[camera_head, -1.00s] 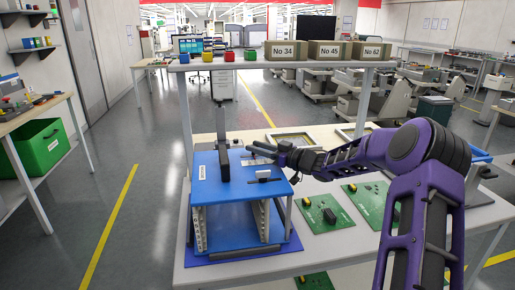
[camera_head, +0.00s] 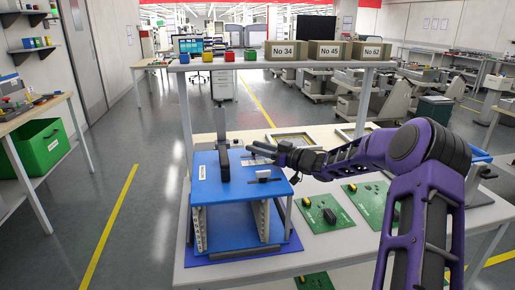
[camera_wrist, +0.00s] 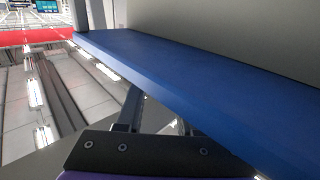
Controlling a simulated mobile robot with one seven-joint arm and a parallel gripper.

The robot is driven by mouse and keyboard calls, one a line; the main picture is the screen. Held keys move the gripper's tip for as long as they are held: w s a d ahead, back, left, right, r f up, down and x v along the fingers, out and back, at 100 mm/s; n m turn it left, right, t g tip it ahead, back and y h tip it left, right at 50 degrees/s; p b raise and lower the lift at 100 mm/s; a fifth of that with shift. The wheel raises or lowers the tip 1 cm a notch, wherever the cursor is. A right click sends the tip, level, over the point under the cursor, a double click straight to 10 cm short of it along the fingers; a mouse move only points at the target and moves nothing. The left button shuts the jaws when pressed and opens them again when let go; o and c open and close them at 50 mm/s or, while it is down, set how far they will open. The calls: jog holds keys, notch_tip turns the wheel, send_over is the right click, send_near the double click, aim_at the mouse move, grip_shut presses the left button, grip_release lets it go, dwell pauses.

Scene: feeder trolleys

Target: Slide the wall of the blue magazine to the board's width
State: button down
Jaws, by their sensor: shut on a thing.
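The blue magazine (camera_head: 207,182) stands on a blue mat on the white table, its open front facing me. A slotted left wall (camera_head: 201,228) and a right wall (camera_head: 263,221) show inside it, under the blue top plate. A dark upright piece (camera_head: 224,165) and a small black handle (camera_head: 263,177) are on top. My gripper (camera_head: 250,149) is at the magazine's far right top edge. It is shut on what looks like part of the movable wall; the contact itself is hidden. In the wrist view, a blue plate (camera_wrist: 190,85) runs close beyond my gripper (camera_wrist: 152,118).
Green circuit boards (camera_head: 324,213) lie on the table right of the magazine. Light frames (camera_head: 291,141) lie behind. A shelf (camera_head: 240,64) above carries small coloured bins and numbered boxes (camera_head: 286,50). The floor (camera_head: 140,200) at left is clear.

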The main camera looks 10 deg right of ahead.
dwell(0.4)
jog(key=shift+a+r, duration=0.1)
jog(key=shift+a, duration=0.95)
jog(key=c, duration=0.5)
grip_release()
jog(key=shift+c, duration=0.2)
jog(key=shift+s+d, duration=0.1)
jog(key=shift+d, duration=0.05)
jog(key=p+v, duration=0.2)
jog(key=v, duration=1.5)
